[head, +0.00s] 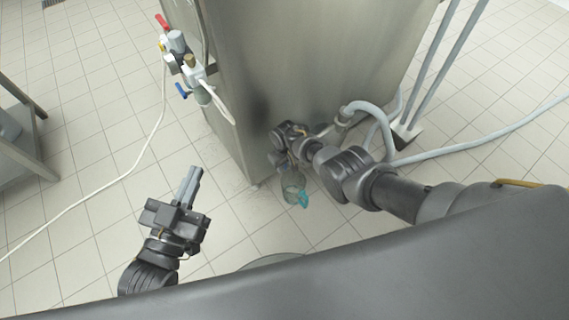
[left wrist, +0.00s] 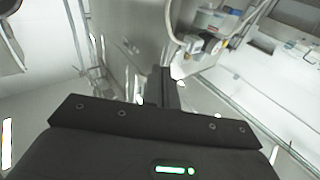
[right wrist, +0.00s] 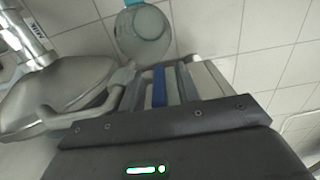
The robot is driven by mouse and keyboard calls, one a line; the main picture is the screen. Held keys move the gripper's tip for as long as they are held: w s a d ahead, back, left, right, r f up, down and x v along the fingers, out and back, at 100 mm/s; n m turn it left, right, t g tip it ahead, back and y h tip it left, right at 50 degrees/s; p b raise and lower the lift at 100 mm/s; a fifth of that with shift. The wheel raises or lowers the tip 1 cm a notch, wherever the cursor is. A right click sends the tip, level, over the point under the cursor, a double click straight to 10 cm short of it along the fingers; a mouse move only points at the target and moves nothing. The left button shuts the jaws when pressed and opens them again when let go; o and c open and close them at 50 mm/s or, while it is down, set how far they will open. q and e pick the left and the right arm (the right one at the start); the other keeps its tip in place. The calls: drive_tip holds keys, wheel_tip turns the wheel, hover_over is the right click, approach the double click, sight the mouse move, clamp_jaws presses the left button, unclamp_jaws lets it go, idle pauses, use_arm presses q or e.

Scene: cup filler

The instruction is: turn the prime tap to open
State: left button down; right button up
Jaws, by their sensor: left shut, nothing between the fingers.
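A small valve group (head: 185,60) is on the left edge of the steel machine in the head view. It has a red handle (head: 163,22) at the top and a blue handle (head: 181,91) lower down; I cannot tell which is the prime tap. The left wrist view shows a valve group (left wrist: 203,42) at upper right. My left gripper (head: 191,180) is shut and empty, below the valves and apart from them. My right gripper (head: 281,150) is low by the machine's front, beside a clear jug with teal parts (head: 293,192). Whether it grips the jug is unclear.
The steel machine (head: 300,60) fills the upper middle. Grey hoses (head: 470,146) run from it to the right. A thin pale hose (head: 125,177) lies across the tiled floor. A metal rack (head: 18,125) stands at the far left. The floor left of the machine is mostly clear.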

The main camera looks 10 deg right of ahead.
drive_tip(key=shift+r, duration=0.1)
